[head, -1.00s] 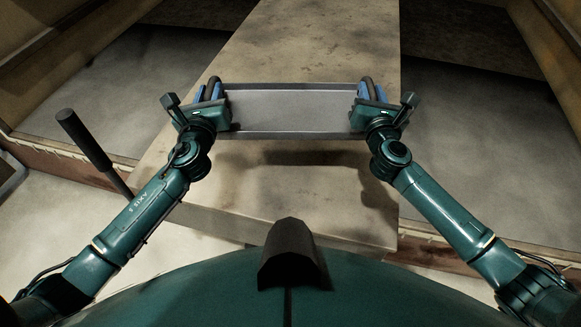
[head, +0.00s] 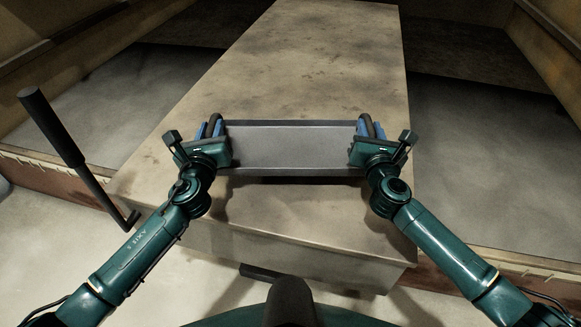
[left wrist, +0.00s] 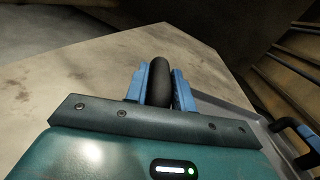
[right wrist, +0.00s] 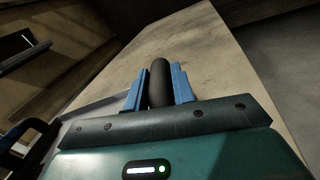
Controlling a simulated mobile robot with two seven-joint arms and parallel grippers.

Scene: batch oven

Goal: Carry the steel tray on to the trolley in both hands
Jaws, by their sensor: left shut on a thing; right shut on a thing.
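The steel tray (head: 290,147) is a shallow grey rectangle held level between my grippers, above a long pale stained top (head: 300,75). I cannot tell whether this top is the trolley. My left gripper (head: 211,127) is shut on the tray's black left handle (left wrist: 160,85). My right gripper (head: 371,127) is shut on the black right handle (right wrist: 159,85). Blue fingers flank each handle. A dark shadow lies just below the tray's near edge; whether the tray touches the top is unclear. The tray looks empty.
A black-gripped bar (head: 52,128) slants up at the left of the pale top. A dark bar (head: 262,272) shows low at its front face. Grey floor areas with brown low walls lie on both sides. The pale top beyond the tray is clear.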

